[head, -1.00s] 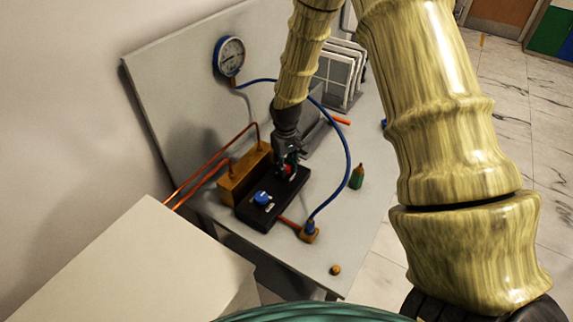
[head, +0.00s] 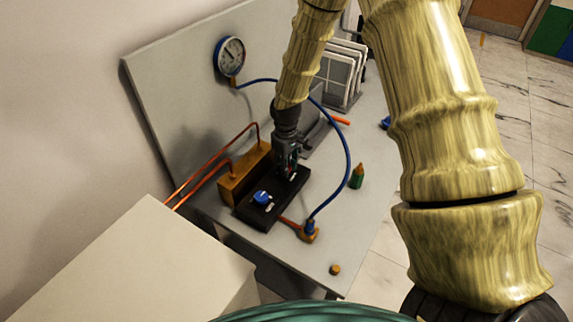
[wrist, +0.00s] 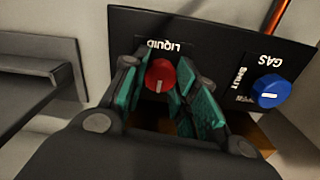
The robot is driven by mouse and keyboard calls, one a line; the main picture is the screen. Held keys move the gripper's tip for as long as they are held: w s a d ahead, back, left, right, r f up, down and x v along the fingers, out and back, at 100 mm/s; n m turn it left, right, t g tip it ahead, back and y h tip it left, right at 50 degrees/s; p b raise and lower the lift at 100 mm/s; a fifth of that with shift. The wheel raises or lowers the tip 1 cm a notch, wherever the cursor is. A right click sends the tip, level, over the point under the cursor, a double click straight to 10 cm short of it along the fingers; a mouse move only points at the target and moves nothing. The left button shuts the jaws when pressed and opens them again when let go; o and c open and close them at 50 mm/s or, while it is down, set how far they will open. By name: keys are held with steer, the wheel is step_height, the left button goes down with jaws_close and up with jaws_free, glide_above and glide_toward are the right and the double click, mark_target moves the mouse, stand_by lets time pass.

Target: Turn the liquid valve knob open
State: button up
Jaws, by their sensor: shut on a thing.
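The red liquid valve knob (wrist: 160,76) sits on a black panel (wrist: 212,40) beside the upside-down label "LIQUID". Its white mark runs nearly up and down in the wrist view. My gripper (wrist: 163,92) is shut on this knob, with a teal pad on each side of it. In the head view my gripper (head: 287,163) points down at the far end of the black panel (head: 256,213) and hides the red knob.
A blue gas knob (wrist: 270,91), labelled "GAS" and "SHUT", sits beside the red one; it shows in the head view (head: 262,197). A brass block (head: 243,178), blue hose (head: 348,150), gauge (head: 230,55), rack (head: 340,75) and green-and-orange bottle (head: 357,177) stand around.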

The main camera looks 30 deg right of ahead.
steer(key=shift+w+r, duration=0.1)
steer(key=shift+w, duration=0.05)
steer(key=o, duration=1)
step_height(320, 180, up, 12)
steer(key=shift+f, duration=0.1)
stand_by(0.4)
